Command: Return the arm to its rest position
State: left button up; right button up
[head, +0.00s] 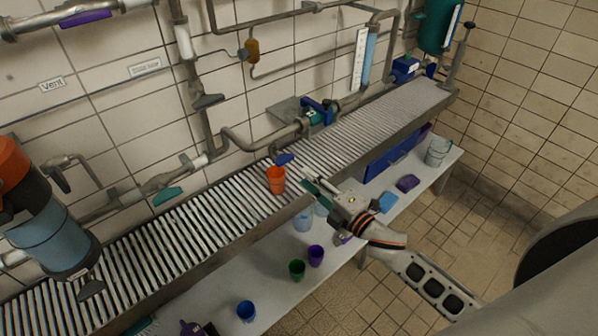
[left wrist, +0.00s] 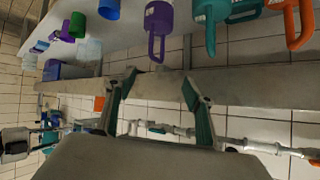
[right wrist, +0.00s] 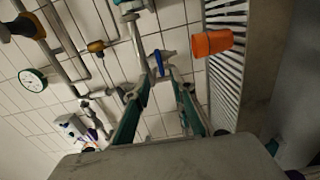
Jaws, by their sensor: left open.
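My right gripper (head: 311,181) is over the front edge of the roller conveyor (head: 225,203), just right of an orange cup (head: 276,180) that stands upright on the rollers. The gripper does not touch the cup. In the right wrist view the right gripper (right wrist: 161,82) has its fingers apart with nothing held, and the orange cup (right wrist: 212,43) is off to the right of them. My left gripper (left wrist: 158,88) is out of the head view. In the left wrist view its fingers are apart and empty, in front of a long grey rail (left wrist: 240,90).
Under the conveyor a pale shelf (head: 215,295) holds a green cup (head: 297,270), a purple cup (head: 316,255), a blue cup (head: 246,311) and other vessels. Pipes and a blue valve handle (head: 285,159) run along the wall behind. The tiled floor (head: 430,215) at right is clear.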

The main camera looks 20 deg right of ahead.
jog(key=shift+s+d, duration=0.2)
jog(key=shift+s, duration=0.35)
jog(key=s+a+f+m+g+h, duration=0.1)
jog(key=s+f+m+g, duration=0.2)
jog(key=s+f+m, duration=0.5)
jog(key=s+a+f+m+g+h, duration=0.2)
jog(key=s+f+m+g, duration=0.1)
jog(key=s+f+m, duration=0.6)
jog(key=s+f, duration=0.2)
jog(key=s, duration=0.2)
jog(key=shift+a+f+h, duration=0.25)
jog(key=shift+h, duration=0.05)
